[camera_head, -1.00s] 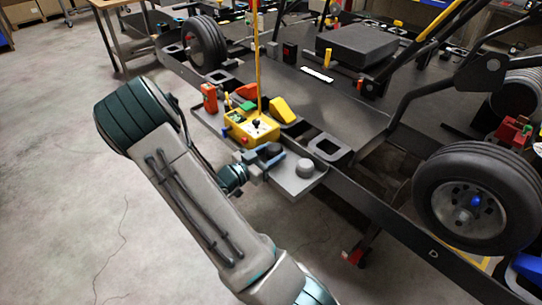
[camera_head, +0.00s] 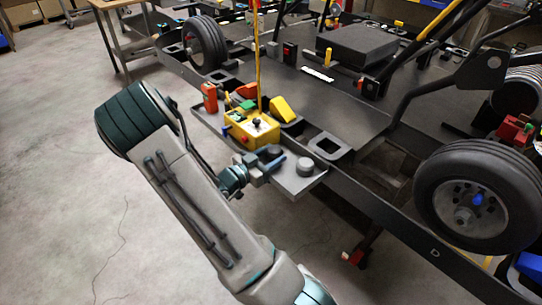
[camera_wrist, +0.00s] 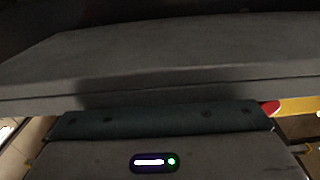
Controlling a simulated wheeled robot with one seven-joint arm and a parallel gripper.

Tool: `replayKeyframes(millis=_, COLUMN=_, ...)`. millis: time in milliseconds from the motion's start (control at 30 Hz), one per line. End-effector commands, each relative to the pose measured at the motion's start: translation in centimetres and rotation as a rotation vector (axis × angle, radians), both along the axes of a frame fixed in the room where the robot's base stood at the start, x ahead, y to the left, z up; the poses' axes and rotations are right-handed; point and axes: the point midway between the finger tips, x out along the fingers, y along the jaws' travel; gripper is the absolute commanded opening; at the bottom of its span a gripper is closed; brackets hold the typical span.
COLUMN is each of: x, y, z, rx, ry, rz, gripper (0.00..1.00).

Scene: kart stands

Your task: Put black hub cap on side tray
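The side tray (camera_head: 297,186) is a grey shelf along the near side of the kart. A dark round cap (camera_head: 272,152), likely the black hub cap, is at the tray's inner edge, just beyond my gripper (camera_head: 272,166). A grey round cap (camera_head: 305,168) stands on the tray's right part. My gripper comes in from the left, low over the tray, with a blue finger beside the dark cap. Whether it touches the cap, and the gap between its fingers, are too small to tell. The wrist view shows mostly large grey surfaces, with no cap recognisable.
A yellow control box (camera_head: 252,134) with an upright yellow pole stands on the tray left of my gripper. A red box (camera_head: 209,97) and a yellow wedge (camera_head: 282,109) are near it. The kart's front wheel (camera_head: 478,197) is at right. The floor at left is open.

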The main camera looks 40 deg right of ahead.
Motion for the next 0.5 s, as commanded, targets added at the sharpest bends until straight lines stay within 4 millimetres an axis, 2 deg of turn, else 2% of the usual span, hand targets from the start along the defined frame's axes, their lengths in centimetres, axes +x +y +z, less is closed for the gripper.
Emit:
replayKeyframes(millis=33, x=-0.3, y=0.2, z=-1.0, rx=0.018, ry=0.008, rz=-0.001, gripper=0.56)
replayKeyframes(millis=167, x=-0.3, y=0.2, z=-1.0, rx=0.019, ry=0.01, rz=-0.001, gripper=0.56)
replayKeyframes(millis=367, x=-0.4, y=0.2, z=0.6, rx=0.02, ry=0.01, rz=-0.002, gripper=0.56)
replayKeyframes(millis=500, x=-0.4, y=3.6, z=0.1, rx=0.017, ry=0.009, rz=0.006, gripper=0.56)
